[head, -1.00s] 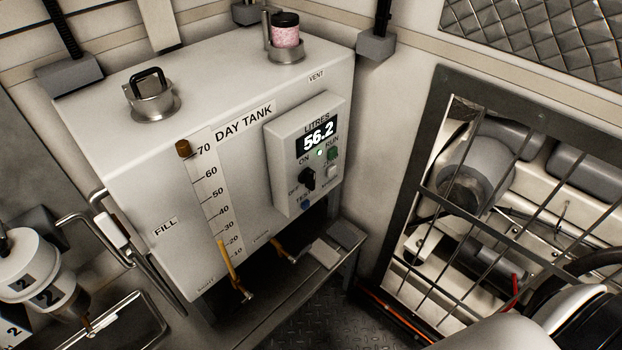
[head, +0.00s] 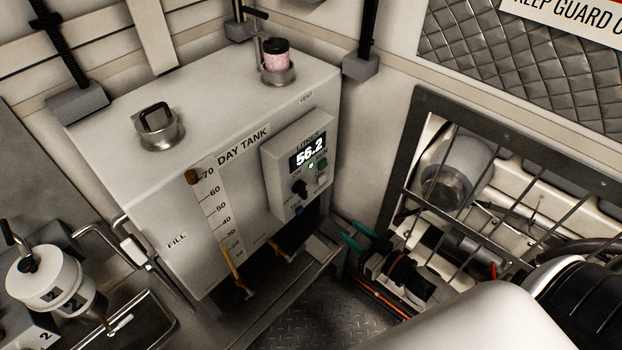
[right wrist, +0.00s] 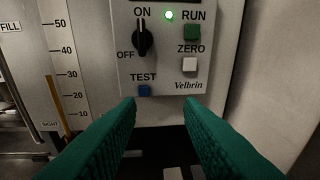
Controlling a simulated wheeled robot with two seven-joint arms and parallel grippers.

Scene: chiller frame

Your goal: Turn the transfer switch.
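The black rotary switch (head: 299,187) is on the grey control box (head: 270,170) on the front of the day tank (head: 120,190). In the right wrist view the switch (right wrist: 142,38) stands upright, its white mark at the top by ON; OFF is at its lower left. My right gripper (head: 357,235) is right of and below the box in the head view. In the right wrist view its teal fingers (right wrist: 160,108) are apart with nothing between them, below the switch and the TEST button. My left gripper is not in view.
Beside the switch are a green RUN button (right wrist: 191,32), a white ZERO button (right wrist: 190,64) and a blue TEST button (right wrist: 144,90). A barred guard frame (head: 415,140) is on the right.

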